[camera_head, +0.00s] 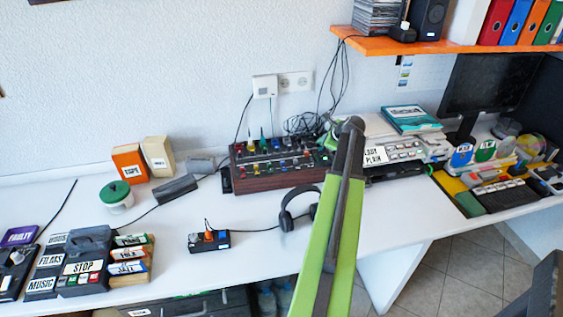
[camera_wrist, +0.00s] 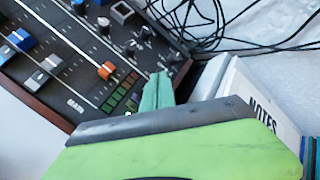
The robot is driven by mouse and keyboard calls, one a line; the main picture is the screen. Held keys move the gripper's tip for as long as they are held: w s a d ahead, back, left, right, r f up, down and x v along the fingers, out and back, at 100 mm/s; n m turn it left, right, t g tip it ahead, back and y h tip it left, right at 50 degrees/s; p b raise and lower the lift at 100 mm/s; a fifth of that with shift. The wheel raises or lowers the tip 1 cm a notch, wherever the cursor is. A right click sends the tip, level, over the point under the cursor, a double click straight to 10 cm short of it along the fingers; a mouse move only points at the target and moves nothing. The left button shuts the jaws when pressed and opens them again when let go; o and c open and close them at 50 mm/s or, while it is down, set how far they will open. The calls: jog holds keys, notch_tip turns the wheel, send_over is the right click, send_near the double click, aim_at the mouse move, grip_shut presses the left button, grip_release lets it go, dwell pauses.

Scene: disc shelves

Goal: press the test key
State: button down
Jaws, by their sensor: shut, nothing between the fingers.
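No key with a readable "test" label shows in either view. A wood-sided mixer (camera_head: 268,175) stands on the desk by the wall. In the wrist view, its dark panel (camera_wrist: 52,27) carries blue, grey and orange slider caps, and a block of small green and brown keys (camera_wrist: 120,95) near its edge. My gripper (camera_wrist: 158,88), with teal fingers, is shut and empty, just right of these keys. Whether it touches the panel I cannot tell. In the head view, my gripper (camera_head: 332,138) is partly hidden behind my green arm, at the mixer's right end.
A white box marked NOTES (camera_wrist: 262,102) and loose black cables (camera_wrist: 245,30) lie close to my gripper. Headphones (camera_head: 300,208) and a small switch box (camera_head: 208,240) lie in front of the mixer.

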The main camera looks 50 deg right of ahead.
notch_tip(320, 180, up, 6)
jog(key=p, duration=0.6)
dwell(0.4)
